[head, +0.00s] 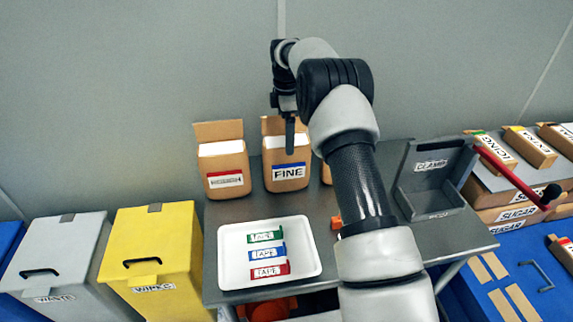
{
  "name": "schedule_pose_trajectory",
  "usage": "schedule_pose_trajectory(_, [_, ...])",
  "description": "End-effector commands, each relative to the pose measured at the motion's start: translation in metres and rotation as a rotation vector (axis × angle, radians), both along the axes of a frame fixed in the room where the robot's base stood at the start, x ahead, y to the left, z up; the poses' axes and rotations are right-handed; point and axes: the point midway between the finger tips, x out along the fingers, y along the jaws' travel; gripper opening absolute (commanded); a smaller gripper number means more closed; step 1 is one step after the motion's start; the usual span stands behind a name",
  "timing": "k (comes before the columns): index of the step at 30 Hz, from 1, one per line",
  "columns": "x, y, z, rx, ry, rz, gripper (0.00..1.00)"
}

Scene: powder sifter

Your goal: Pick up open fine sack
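The open fine sack (286,182) is a brown paper sack with a blue-edged label reading FINE. It stands upright on the grey table with its top flap raised and pale contents near the rim. My gripper (290,150) points down from above at the sack's opening, in front of the raised flap. One dark finger shows edge-on, overlapping the mouth of the sack. Whether it touches the sack, and whether the fingers are open or shut, cannot be seen.
Another open sack (224,170) with a red label stands close on the left. A third sack (326,174) is mostly hidden behind my arm. A white tray (233,278) with tape labels lies in front. A grey clamp fixture (430,200) with a red lever (508,172) stands right.

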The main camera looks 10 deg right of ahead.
Motion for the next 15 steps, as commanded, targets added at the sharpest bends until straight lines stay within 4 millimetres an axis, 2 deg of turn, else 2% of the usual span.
schedule_pose_trajectory(9, [0.004, -0.002, -0.043, -0.001, 0.003, 0.000, 0.88])
schedule_pose_trajectory(15, [0.004, -0.002, -0.049, -0.001, 0.001, 0.000, 0.88])
